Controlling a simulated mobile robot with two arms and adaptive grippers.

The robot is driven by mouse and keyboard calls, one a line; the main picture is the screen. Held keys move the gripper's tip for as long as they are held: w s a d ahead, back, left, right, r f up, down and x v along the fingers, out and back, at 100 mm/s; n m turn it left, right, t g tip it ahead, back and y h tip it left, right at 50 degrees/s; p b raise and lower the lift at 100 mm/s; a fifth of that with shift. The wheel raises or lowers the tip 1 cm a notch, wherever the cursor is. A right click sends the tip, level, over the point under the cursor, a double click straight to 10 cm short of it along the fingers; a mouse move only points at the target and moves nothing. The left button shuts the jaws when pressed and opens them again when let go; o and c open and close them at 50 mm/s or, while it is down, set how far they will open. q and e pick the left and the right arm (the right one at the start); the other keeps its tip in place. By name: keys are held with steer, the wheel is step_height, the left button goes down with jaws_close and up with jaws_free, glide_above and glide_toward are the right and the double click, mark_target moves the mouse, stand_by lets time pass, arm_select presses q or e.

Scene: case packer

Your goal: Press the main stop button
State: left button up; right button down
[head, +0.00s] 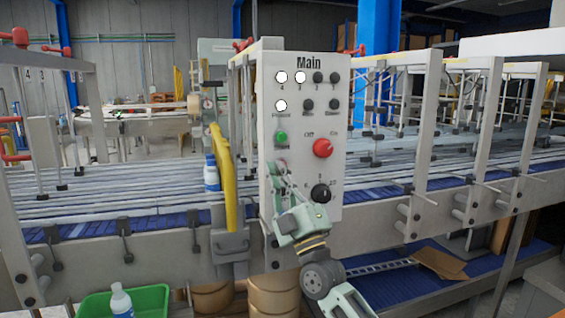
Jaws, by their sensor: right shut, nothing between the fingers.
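The grey control panel (297,110) headed "Main" stands upright in the middle of the head view. It has a green button (281,137) at its left, a red knob (323,148) under Off and On labels, and a black knob (320,193) lower right. My right gripper (281,172) is shut and empty, in front of the panel's lower left, just below the green button. It covers that part of the panel, so a stop button there cannot be made out. I cannot tell whether the fingertips touch the panel. My left gripper is out of view.
A yellow curved bar (225,180) stands close left of the panel. Conveyor lanes (110,190) run behind on both sides, with grey frame posts (424,145) at right. A bottle (211,173) stands on the conveyor. A green crate (150,300) holding another bottle is lower left.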

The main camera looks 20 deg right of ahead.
steer(key=s+p, duration=0.3)
steer(key=s, duration=0.2)
steer(key=shift+p, duration=0.4)
stand_by(0.5)
